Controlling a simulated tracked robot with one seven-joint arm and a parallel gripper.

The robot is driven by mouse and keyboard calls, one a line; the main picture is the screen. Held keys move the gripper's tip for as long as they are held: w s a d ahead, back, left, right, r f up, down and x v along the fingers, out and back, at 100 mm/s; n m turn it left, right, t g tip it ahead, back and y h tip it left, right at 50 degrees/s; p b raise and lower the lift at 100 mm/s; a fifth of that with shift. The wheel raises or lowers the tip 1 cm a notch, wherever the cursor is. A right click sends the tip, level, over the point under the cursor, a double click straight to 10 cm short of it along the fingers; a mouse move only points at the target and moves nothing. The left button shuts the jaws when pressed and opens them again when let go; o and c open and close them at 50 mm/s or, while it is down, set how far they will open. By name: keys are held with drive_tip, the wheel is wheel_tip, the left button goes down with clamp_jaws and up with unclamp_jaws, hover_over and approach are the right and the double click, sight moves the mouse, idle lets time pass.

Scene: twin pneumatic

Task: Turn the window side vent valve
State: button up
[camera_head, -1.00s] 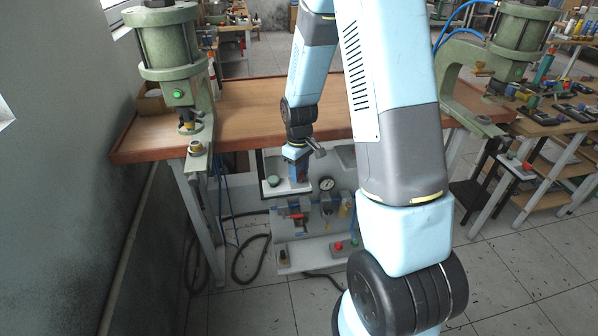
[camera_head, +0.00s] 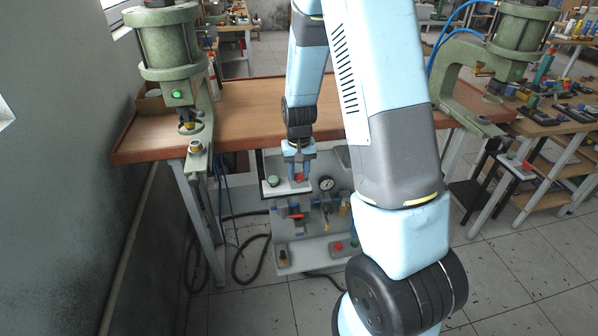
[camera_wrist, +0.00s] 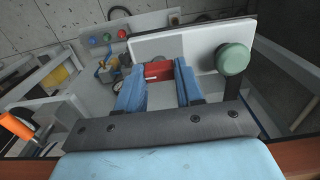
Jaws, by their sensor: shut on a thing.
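My gripper (camera_head: 299,177) points down at a white panel (camera_wrist: 175,44) below the front edge of the wooden bench. Its two blue fingers (camera_wrist: 160,84) stand on either side of a red valve part (camera_wrist: 158,70) and are shut on it. The red part (camera_head: 299,178) shows between the fingertips in the head view. A round green knob (camera_wrist: 232,57) sits on the same panel beside the gripper, untouched; it also shows in the head view (camera_head: 273,181). Which of these is the window side vent valve is not marked.
A pressure gauge (camera_head: 326,184) and blue-and-red fittings (camera_head: 293,209) sit just below the gripper. A lower box carries a red button (camera_head: 338,246). Green presses stand left (camera_head: 166,45) and right (camera_head: 519,35). The bench top (camera_head: 253,105) is mostly clear.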

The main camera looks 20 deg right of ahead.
sight(299, 174)
drive_tip(key=shift+w, duration=0.1)
idle(0.4)
drive_tip(key=o, duration=1)
drive_tip(key=shift+o, duration=0.2)
drive_tip(key=shift+r, duration=0.1)
wheel_tip(299, 174, up, 14)
drive_tip(key=shift+f, duration=0.25)
drive_tip(key=s+r+t, duration=0.2)
drive_tip(key=s+r, duration=0.7)
drive_tip(key=s, duration=0.3)
drive_tip(key=s+r+n+t, duration=0.1)
drive_tip(key=s+r+t, duration=0.2)
drive_tip(key=s+r, duration=0.7)
drive_tip(key=s, duration=0.2)
drive_tip(key=shift+s+d+t, duration=0.3)
drive_tip(key=shift+s+d, duration=0.05)
drive_tip(key=shift+s, duration=0.05)
